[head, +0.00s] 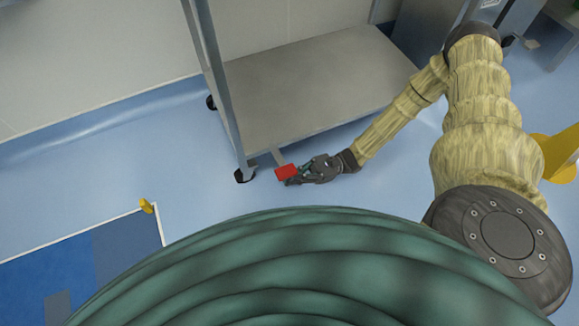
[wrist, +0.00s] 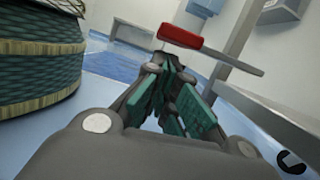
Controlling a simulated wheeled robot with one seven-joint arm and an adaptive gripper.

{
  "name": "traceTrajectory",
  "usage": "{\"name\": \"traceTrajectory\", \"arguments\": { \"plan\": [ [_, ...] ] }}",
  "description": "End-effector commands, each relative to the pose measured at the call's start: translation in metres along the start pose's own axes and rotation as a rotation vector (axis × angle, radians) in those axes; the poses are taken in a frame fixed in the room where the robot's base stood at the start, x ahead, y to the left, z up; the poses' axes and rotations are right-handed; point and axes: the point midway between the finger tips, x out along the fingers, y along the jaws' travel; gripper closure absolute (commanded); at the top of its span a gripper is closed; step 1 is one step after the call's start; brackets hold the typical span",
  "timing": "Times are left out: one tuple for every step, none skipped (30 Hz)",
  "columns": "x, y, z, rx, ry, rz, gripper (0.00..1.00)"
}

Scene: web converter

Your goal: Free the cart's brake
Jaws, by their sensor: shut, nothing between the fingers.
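The cart (head: 300,85) is a grey metal frame with a low flat shelf, standing at the top middle of the head view. A red pedal (head: 286,172) sticks out on a grey lever from its near lower edge, close to a black caster (head: 244,175). In the wrist view the red pedal (wrist: 180,36) is just beyond my fingertips, with its grey lever (wrist: 232,62) running right. My gripper (head: 294,178) is shut and empty, its tips at the pedal; I cannot tell whether they touch it. It also shows in the wrist view (wrist: 170,70).
A blue mat (head: 60,270) with a white edge and a small yellow piece (head: 147,206) lie at the left. A yellow object (head: 560,153) stands at the right, beyond my arm. Blue floor left of the cart is clear.

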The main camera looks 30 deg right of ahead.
Motion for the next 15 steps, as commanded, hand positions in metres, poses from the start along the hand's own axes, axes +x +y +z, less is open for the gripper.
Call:
{"name": "traceTrajectory", "arguments": {
  "plan": [
    [0.0017, 0.0006, 0.0054, 0.0, 0.0, 0.0, 1.0],
    [0.0022, 0.0011, 0.0065, -0.001, 0.0, 0.001, 1.0],
    [0.0027, 0.0017, 0.0079, -0.001, 0.0, 0.002, 1.0],
    [0.003, 0.002, 0.0088, -0.002, 0.0, 0.002, 1.0],
    [0.0033, 0.0023, 0.0096, -0.002, 0.0, 0.002, 1.0],
    [0.0037, 0.0026, 0.0105, -0.002, 0.0, 0.003, 1.0],
    [0.0039, 0.0028, 0.0111, -0.002, 0.0, 0.003, 1.0],
    [0.0041, 0.0029, 0.0116, -0.002, 0.0, 0.003, 1.0],
    [0.0043, 0.0031, 0.0121, -0.003, 0.0, 0.003, 1.0],
    [0.0044, 0.0032, 0.0124, -0.003, 0.0, 0.003, 1.0],
    [0.0045, 0.0032, 0.0126, -0.003, 0.0, 0.003, 1.0],
    [0.0047, 0.0033, 0.0128, -0.003, 0.0, 0.004, 1.0],
    [0.0047, 0.0033, 0.013, -0.003, 0.0, 0.004, 1.0],
    [0.0048, 0.0033, 0.0131, -0.003, 0.0, 0.004, 1.0],
    [0.0049, 0.0033, 0.0131, -0.003, 0.0, 0.004, 1.0]
  ]
}}
